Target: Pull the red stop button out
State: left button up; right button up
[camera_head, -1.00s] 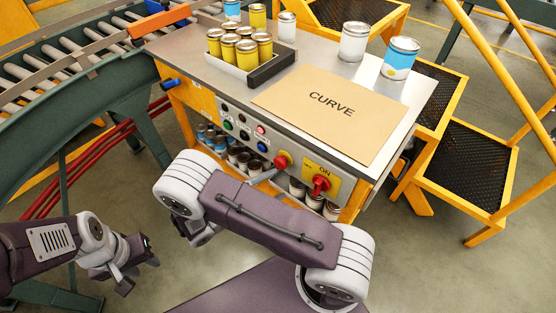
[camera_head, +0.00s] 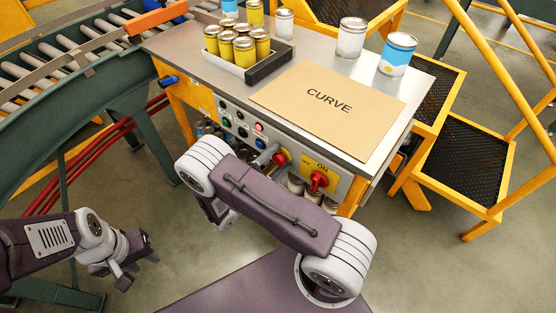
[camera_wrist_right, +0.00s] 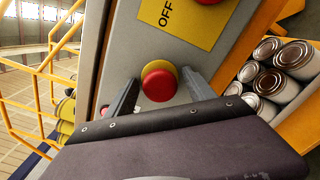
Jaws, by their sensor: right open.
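The red stop button (camera_head: 279,158) is a round mushroom button on a yellow collar, on the front panel of the workbench. It also shows in the right wrist view (camera_wrist_right: 159,86). My right gripper (camera_wrist_right: 160,80) is open, with one grey finger on each side of the button in that view. I cannot tell whether the fingers touch it. In the head view my right arm hides most of this gripper; a grey finger shows close to the button's left. My left gripper (camera_head: 136,262) is far from the panel at lower left, and its jaw opening is unclear.
A red rotary switch (camera_head: 318,181) on a yellow plate sits right of the button. Small coloured buttons (camera_head: 242,131) are to its left. A cardboard sheet (camera_head: 328,110) and a tray of yellow cans (camera_head: 284,64) rest on top.

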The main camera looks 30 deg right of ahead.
jog(key=shift+c, duration=0.3)
grip_shut()
jog(key=shift+s+a+f, duration=0.1)
jog(key=shift+s+a, duration=0.1)
jog(key=shift+a, duration=0.3)
jog(key=shift+o, duration=0.3)
grip_release()
jog(key=shift+a, duration=0.15)
jog(key=v, duration=0.9)
